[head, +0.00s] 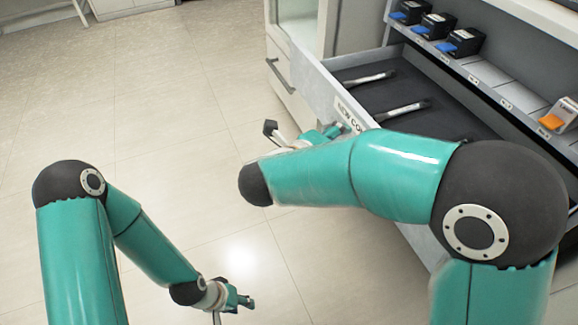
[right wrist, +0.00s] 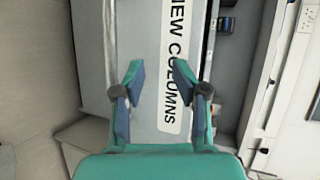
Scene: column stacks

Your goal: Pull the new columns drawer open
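The new columns drawer (head: 315,80) stands pulled out from the cabinet in the head view. Its inside shows, with two white columns with dark ends (head: 365,78) (head: 405,110) lying on a dark liner. Its label reads NEW COLUMNS in the right wrist view (right wrist: 172,55); in the head view my right arm covers part of it. My right gripper (right wrist: 158,75) has its fingers apart, with the grey drawer front and label showing between them. In the head view the right gripper (head: 335,131) is partly hidden behind my arm. My left gripper (head: 237,300) is low over the floor, away from the drawer.
A shelf (head: 480,72) above the drawer carries several black boxes with blue tabs (head: 461,41) and one white box with an orange tab (head: 559,116). A cabinet front with a dark handle (head: 280,75) stands left of the drawer. The tiled floor (head: 150,100) is clear at left.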

